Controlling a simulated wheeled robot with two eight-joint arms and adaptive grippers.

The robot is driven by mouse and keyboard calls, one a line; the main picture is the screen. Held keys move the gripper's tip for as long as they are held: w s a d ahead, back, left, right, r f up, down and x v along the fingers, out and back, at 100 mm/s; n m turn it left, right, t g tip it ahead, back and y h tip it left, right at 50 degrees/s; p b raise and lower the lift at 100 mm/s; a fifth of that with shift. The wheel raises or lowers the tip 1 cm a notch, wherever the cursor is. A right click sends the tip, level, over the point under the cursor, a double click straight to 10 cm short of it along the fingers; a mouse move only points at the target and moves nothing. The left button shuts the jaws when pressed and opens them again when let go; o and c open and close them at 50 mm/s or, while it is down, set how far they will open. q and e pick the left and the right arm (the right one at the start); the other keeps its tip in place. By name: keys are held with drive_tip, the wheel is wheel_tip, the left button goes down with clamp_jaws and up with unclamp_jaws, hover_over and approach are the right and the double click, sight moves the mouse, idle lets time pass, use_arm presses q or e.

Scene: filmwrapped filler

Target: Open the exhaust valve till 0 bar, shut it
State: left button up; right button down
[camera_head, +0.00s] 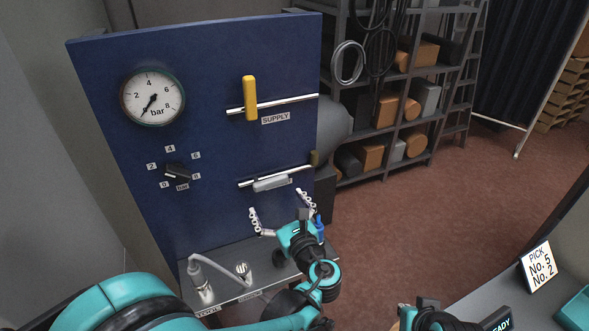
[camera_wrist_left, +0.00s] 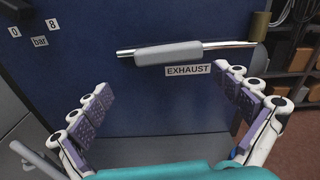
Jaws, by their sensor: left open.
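The exhaust valve's grey lever (camera_head: 272,183) lies along its pipe on the blue panel, nearly parallel to it. In the left wrist view the lever (camera_wrist_left: 169,53) sits above the EXHAUST label (camera_wrist_left: 188,70). My left gripper (camera_head: 280,208) is open and empty below the lever; in the left wrist view its spread fingers (camera_wrist_left: 163,92) frame bare panel, apart from the lever. The pressure gauge (camera_head: 152,97) has its needle pointing lower left, near 0 bar. My right gripper (camera_head: 430,317) shows only in part at the bottom edge; its fingers are unclear.
The yellow supply lever (camera_head: 249,98) stands across its pipe. A black dial knob (camera_head: 178,172) is on the panel. A grey shelf (camera_head: 218,304) below holds a hose fitting (camera_head: 203,283). Loaded racks (camera_head: 384,181) stand behind, right of the panel.

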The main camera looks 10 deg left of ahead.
sight(272, 184)
use_arm(q)
drive_tip(key=shift+w+d+r+m+t, duration=0.4)
drive_tip(key=shift+w+d+m, duration=0.1)
drive_tip(key=shift+m, duration=0.1)
drive_tip(key=b+x, duration=0.1)
drive_tip(key=x, duration=0.6)
drive_tip(key=shift+a, duration=0.15)
drive_tip(key=c, duration=1.5)
drive_tip(key=shift+c, duration=0.2)
